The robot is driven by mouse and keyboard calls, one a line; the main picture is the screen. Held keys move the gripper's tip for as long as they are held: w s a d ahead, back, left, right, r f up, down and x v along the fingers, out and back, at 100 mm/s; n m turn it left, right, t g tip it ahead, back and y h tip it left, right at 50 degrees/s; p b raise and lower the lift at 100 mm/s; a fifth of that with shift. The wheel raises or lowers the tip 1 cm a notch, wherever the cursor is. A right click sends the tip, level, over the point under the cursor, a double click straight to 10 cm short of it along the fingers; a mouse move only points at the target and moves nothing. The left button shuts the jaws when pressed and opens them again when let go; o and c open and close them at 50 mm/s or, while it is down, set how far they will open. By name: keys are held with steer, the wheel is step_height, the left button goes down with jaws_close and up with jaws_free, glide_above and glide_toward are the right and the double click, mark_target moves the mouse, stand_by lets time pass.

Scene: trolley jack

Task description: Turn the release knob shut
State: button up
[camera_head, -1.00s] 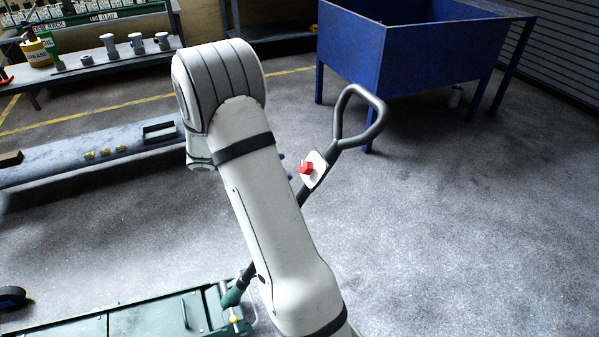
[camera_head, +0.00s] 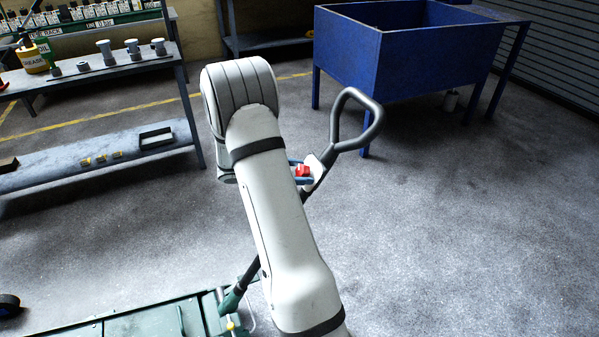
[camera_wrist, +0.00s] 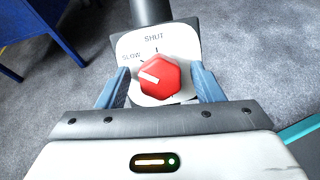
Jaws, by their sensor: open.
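The red release knob (camera_wrist: 166,77) sits on a white plate marked SHUT and SLOW in the wrist view. Its white pointer bar is angled to the left, nearer SLOW than the SHUT mark at the top. My gripper (camera_wrist: 160,85) is open, with one blue finger on each side of the knob; whether they touch it I cannot tell. In the head view the knob (camera_head: 302,171) shows beside my arm, with the blue fingers (camera_head: 300,170) around it. The jack's dark handle (camera_head: 357,120) rises to a loop above; my arm hides part of its shaft.
A blue bin on legs (camera_head: 400,50) stands behind the handle. A workbench (camera_head: 100,70) with cups and bottles is at the left. The green jack body (camera_head: 150,318) lies at the lower left. The floor to the right is clear.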

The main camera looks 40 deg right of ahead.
steer(key=shift+c, duration=0.2)
steer(key=c, duration=0.9)
steer(key=shift+c, duration=0.2)
steer(key=shift+m+b, duration=0.3)
steer(key=m+b, duration=0.4)
steer(key=shift+f+m+g+y, duration=0.15)
steer(key=shift+m+g+y, duration=0.15)
steer(key=shift+y, duration=0.1)
steer(key=m+g+b, duration=0.1)
steer(key=m+b, duration=0.3)
steer(key=m, duration=0.2)
steer(key=shift+w+d+y, duration=0.1)
steer(key=shift+y, duration=0.3)
steer(key=shift+r+m, duration=0.2)
steer(key=shift+m, duration=0.2)
steer(key=o, duration=1)
